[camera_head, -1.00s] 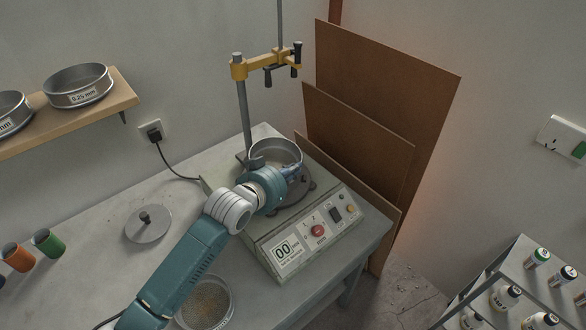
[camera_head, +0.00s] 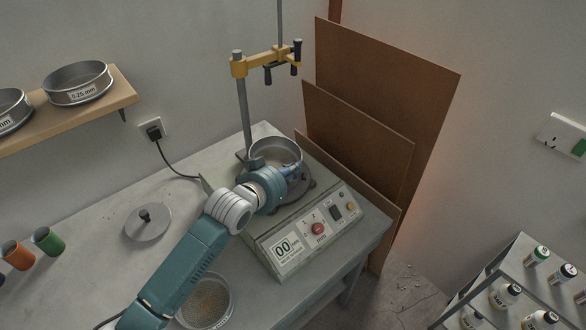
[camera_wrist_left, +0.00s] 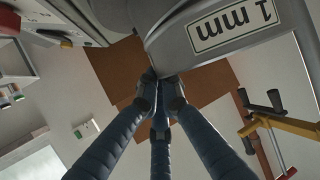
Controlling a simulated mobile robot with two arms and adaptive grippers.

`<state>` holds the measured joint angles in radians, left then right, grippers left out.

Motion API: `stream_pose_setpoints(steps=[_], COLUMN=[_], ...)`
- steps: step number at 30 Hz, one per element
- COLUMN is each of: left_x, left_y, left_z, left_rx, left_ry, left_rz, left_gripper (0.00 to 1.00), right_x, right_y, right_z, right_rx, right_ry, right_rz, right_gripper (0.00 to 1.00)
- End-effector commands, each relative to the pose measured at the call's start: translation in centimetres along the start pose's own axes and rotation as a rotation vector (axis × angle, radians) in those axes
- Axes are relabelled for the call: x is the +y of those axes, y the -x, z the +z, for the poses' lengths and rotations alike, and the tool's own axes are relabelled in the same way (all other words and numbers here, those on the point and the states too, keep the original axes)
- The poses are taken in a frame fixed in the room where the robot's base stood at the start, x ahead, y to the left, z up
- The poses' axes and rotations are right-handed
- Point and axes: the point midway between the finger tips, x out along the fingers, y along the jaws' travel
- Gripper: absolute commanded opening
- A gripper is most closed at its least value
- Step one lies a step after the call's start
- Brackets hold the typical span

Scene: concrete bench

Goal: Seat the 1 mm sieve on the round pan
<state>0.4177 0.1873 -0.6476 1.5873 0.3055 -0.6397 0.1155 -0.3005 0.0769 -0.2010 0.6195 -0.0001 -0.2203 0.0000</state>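The 1 mm sieve (camera_head: 284,150) is a round metal ring over the shaker's round plate (camera_head: 297,193). Its upside-down "1 mm" label shows close up in the left wrist view (camera_wrist_left: 232,25). My left gripper (camera_head: 293,174) reaches its near right side; my wrist covers part of its front. In the left wrist view the dark fingertips (camera_wrist_left: 160,88) are drawn together at the sieve's edge and appear closed on it. The round pan cannot be made out clearly under the sieve, so I cannot tell whether they touch. My right gripper is out of view.
The shaker's clamp post (camera_head: 243,110) with a yellow arm (camera_head: 262,64) stands just behind the sieve. A lid (camera_head: 148,222) and a round dish of grains (camera_head: 207,300) lie on the bench. Brown boards (camera_head: 365,130) lean behind at the right.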

Motion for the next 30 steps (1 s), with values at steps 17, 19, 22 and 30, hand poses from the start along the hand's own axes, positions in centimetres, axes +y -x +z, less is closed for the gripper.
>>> stream_pose_setpoints(steps=[17,19,22,30], left_x=[0.0,0.0,0.0,0.1], left_y=[0.0,0.4,1.5,6.9], left_z=[1.2,1.2,1.1,0.7], left_rx=[-0.023,-0.022,-0.020,-0.015], left_ry=[0.003,0.003,0.003,0.000], left_rz=[-0.001,-0.001,-0.001,0.000], left_gripper=[0.27,0.27,0.27,0.27], right_x=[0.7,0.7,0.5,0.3], right_y=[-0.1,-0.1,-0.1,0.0], right_z=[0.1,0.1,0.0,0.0], right_rx=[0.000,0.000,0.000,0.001], right_ry=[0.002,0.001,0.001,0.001], right_rz=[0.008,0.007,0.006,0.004], right_gripper=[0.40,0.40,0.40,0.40])
